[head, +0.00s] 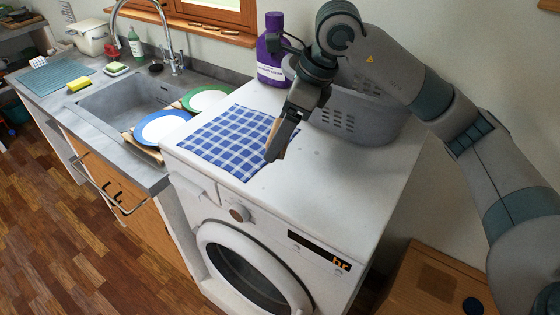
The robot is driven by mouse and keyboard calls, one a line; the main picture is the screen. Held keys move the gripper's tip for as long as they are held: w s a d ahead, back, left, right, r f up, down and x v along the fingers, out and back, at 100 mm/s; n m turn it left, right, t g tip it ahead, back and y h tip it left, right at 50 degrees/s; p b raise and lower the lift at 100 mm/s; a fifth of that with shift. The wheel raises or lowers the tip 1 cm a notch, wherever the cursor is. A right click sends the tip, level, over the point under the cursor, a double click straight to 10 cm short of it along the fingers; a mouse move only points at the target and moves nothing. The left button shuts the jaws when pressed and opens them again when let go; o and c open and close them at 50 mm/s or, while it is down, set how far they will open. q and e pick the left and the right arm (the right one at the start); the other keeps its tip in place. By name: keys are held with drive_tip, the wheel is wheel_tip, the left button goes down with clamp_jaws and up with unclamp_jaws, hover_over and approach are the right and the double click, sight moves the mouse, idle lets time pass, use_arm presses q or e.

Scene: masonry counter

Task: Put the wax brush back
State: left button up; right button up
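My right gripper (275,150) points down over the white washing machine top, beside the front right corner of the blue checked cloth. Its dark fingers are seen from the side, and their gap is hidden. A small tan sliver (282,152) shows right behind the fingertips. It may be part of the wax brush, but too little shows to tell, or to tell whether the fingers grip it. No wax brush can be made out clearly elsewhere. My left gripper is not in view.
A grey basket (365,120) and a purple bottle (271,50) stand at the back of the washing machine (330,190). The checked cloth (232,140) lies flat. Left are plates (162,127) and a sink (130,100). A wooden cabinet (425,285) stands low at right.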

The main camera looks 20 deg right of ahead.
wheel_tip(320, 180, down, 3)
drive_tip(key=shift+s+f+p, duration=0.1)
drive_tip(key=shift+s+p, duration=0.05)
drive_tip(key=shift+p, duration=0.4)
drive_tip(key=shift+f, duration=0.25)
wheel_tip(320, 180, down, 4)
drive_tip(key=shift+r+p, duration=0.25)
drive_tip(key=shift+p, duration=0.6)
drive_tip(key=shift+f, duration=0.35)
